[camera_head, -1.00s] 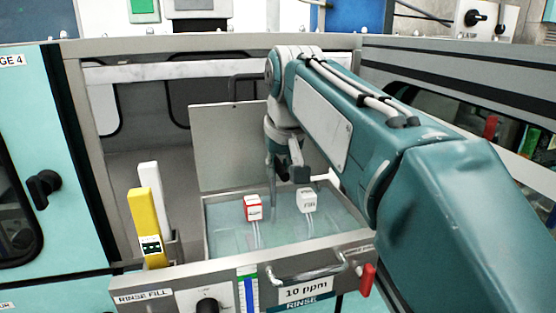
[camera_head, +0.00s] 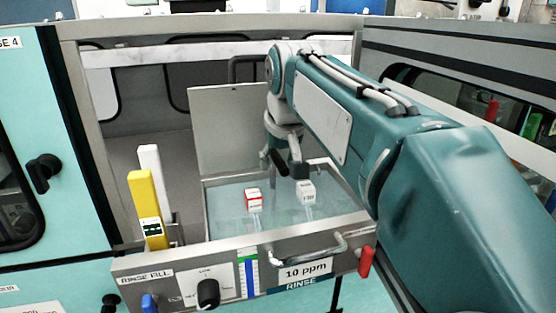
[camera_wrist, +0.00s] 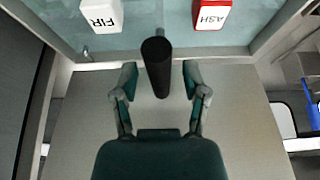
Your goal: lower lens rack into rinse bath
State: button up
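The rinse bath (camera_head: 225,258) is an open grey-rimmed tank of clear liquid with a "10 ppm RINSE" label on its front. A red-edged white block marked ASH (camera_head: 253,199) and a white block marked FIR (camera_head: 306,191) sit in it above thin pale stems. Both blocks, ASH (camera_wrist: 211,16) and FIR (camera_wrist: 102,15), show in the wrist view. My gripper (camera_head: 287,160) is over the back part of the bath, near FIR. In the wrist view my gripper (camera_wrist: 160,76) is open, with a dark cylinder (camera_wrist: 156,66) between its fingers, apparently untouched. I cannot identify a lens rack for certain.
A grey panel (camera_head: 228,125) stands upright behind the bath. A yellow post (camera_head: 147,208) and a white post (camera_head: 150,165) stand at its left. The front carries a handle (camera_head: 308,252), a black knob (camera_head: 208,292) and a red lever (camera_head: 366,261).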

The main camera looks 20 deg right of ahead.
dwell(0.3)
jog(key=v, duration=1.1)
jog(key=shift+s+r, duration=0.15)
jog(key=shift+r, duration=0.25)
